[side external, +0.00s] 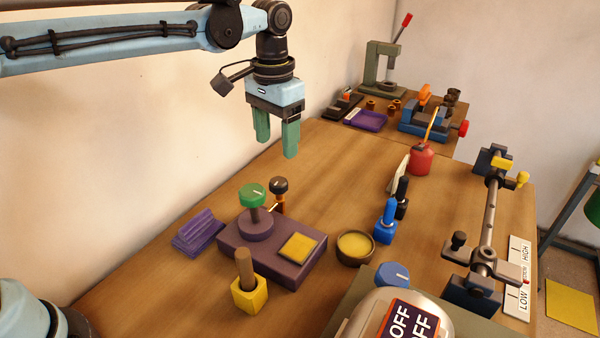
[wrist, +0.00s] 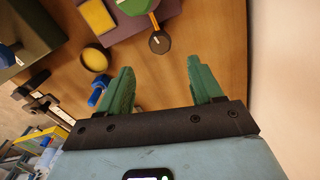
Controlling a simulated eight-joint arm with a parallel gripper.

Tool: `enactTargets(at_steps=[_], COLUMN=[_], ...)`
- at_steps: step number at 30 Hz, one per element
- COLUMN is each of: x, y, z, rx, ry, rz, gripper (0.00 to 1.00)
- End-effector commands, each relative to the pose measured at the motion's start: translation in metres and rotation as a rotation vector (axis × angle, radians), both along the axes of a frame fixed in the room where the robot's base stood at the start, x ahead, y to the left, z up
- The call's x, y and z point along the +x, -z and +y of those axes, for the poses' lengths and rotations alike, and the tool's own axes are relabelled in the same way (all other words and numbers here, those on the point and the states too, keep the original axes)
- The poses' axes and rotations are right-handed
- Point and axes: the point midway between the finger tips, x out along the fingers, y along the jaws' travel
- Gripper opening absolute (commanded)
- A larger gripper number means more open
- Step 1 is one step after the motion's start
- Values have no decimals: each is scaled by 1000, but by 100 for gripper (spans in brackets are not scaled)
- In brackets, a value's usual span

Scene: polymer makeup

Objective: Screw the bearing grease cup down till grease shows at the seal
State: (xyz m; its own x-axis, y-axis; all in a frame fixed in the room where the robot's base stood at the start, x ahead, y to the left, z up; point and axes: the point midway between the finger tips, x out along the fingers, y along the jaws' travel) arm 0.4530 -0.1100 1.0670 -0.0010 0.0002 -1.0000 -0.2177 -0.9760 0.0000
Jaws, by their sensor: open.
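A green round cap (side external: 253,194) stands on a stem on a purple block (side external: 308,272) that also carries a yellow pad (side external: 297,246). A dark-topped knob (side external: 278,186) with a copper-coloured body stands just behind it; its dark top shows in the wrist view (wrist: 160,42). My gripper (side external: 276,148) is open and empty, fingers down, above the table behind the green cap.
A round dish of yellow stuff (side external: 355,246), a blue bottle (side external: 386,222), a black bottle (side external: 402,198) and a red oil can (side external: 420,160) stand mid-table. A yellow block with a brown handle (side external: 246,292) is in front. A wall (side external: 130,150) borders the left; bare wood lies below my gripper.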

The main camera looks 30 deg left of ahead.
Motion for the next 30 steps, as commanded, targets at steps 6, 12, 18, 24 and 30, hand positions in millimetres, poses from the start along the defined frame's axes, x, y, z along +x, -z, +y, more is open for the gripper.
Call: enactTargets(at_steps=[6, 12, 18, 24, 30], x=[0, 0, 0, 0, 0], y=[39, 70, 89, 94, 93], z=[0, 0, 0, 0, 0], rx=[0, 0, 0, 0, 0], ry=[0, 0, 0, 0, 0], rz=[-1, -1, -2, -2, -2], gripper=[66, 66, 66, 66, 62])
